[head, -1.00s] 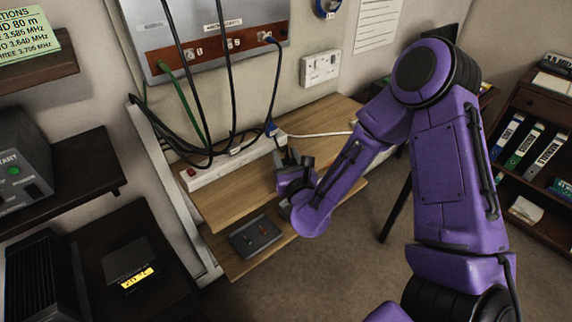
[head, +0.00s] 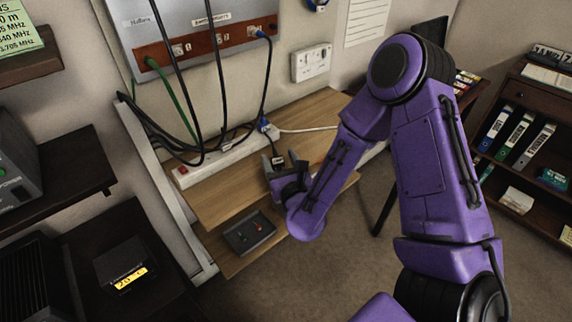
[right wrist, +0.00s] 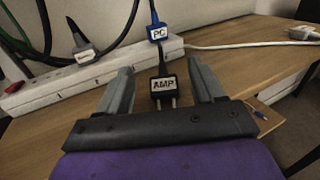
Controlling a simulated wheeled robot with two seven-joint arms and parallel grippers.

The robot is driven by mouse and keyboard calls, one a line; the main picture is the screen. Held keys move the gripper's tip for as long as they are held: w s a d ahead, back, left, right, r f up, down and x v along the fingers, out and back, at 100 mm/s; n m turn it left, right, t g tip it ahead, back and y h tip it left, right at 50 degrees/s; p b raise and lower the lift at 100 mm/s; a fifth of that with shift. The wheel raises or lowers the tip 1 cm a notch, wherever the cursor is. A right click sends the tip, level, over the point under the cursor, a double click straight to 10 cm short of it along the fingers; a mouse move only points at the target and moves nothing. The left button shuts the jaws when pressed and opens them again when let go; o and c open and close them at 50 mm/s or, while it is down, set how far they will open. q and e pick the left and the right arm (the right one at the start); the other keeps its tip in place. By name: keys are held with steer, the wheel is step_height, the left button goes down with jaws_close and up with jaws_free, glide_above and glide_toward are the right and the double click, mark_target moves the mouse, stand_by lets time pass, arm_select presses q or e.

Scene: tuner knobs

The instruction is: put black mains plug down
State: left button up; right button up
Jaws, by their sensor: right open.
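The black mains plug (right wrist: 164,88), labelled AMP, is at the wooden bench top in the right wrist view, its pins pointing towards my gripper and its cable running up behind. It seems to rest on the wood; contact is not clear. My right gripper (right wrist: 160,68) is open, with one finger on each side of the plug and visible gaps between. In the head view the plug (head: 277,161) shows small beside the right gripper (head: 284,167) over the bench. My left gripper is not in view.
A white power strip (right wrist: 60,84) lies along the back of the bench (head: 215,200), with a grey plug (right wrist: 86,52) and a blue PC plug (right wrist: 157,33) at it. A dark box (head: 249,232) with small knobs sits on the lower shelf. Cables hang from the wall panel (head: 185,15).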

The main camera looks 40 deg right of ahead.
steer(key=p+v, duration=0.5)
steer(key=v, duration=0.6)
steer(key=s+f+n+g+y, duration=0.4)
steer(key=f+n, duration=0.8)
steer(key=n, duration=0.6)
steer(key=s+d+f+n+g+h, duration=0.1)
steer(key=s+f+n+g, duration=0.9)
steer(key=s+n, duration=0.4)
steer(key=shift+s+d+f+n+h, duration=0.35)
steer(key=shift+d+f+n+h, duration=0.05)
